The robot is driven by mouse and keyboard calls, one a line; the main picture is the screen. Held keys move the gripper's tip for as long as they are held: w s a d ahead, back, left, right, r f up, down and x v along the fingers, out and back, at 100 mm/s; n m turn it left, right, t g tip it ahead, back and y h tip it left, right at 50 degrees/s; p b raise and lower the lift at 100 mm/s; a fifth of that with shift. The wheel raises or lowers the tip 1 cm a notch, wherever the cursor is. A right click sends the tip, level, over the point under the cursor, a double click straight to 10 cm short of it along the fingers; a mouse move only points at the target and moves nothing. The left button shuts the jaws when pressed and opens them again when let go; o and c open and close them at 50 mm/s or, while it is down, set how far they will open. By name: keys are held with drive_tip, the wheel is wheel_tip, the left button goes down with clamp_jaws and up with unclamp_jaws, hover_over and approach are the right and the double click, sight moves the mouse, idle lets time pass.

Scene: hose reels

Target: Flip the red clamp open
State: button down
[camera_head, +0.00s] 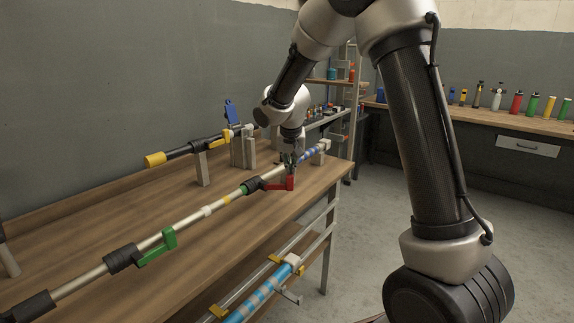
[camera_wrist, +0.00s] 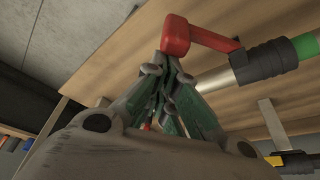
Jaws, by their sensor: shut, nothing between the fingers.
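The red clamp (camera_head: 290,183) sits on a long pole (camera_head: 206,211) on the workbench. Its lever runs from a black collar (camera_head: 252,185) to a thicker red end piece. In the wrist view the red clamp (camera_wrist: 205,38) shows at the top centre, its lever leading right to the black collar (camera_wrist: 263,62). My gripper (camera_head: 288,160) is above the pole by the clamp's end piece. In the wrist view my gripper (camera_wrist: 165,67) is shut and empty, its green-sided fingers together just below the end piece. I cannot tell whether they touch it.
A green clamp (camera_head: 158,247) sits nearer on the same pole. Behind stands another pole with a yellow end (camera_head: 155,160) and a blue clamp (camera_head: 230,111). A blue-striped tube (camera_head: 258,296) lies on a lower rack. Bare wood (camera_head: 75,237) lies between the poles.

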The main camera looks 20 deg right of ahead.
sight(288, 175)
drive_tip(key=s+m, duration=0.1)
drive_tip(key=s+m+h, duration=0.1)
drive_tip(key=m, duration=0.1)
drive_tip(key=s+m, duration=0.1)
drive_tip(key=shift+s+a+m+g, duration=0.25)
drive_tip(key=shift+s+m+g, duration=0.05)
drive_tip(key=shift+m+g, duration=0.1)
drive_tip(key=shift+w+a, duration=0.45)
drive_tip(key=shift+a, duration=0.25)
drive_tip(key=shift+w+d, duration=0.3)
drive_tip(key=shift+d, duration=0.15)
wheel_tip(288, 175, up, 10)
drive_tip(key=shift+a+f, duration=0.15)
drive_tip(key=shift+f, duration=0.1)
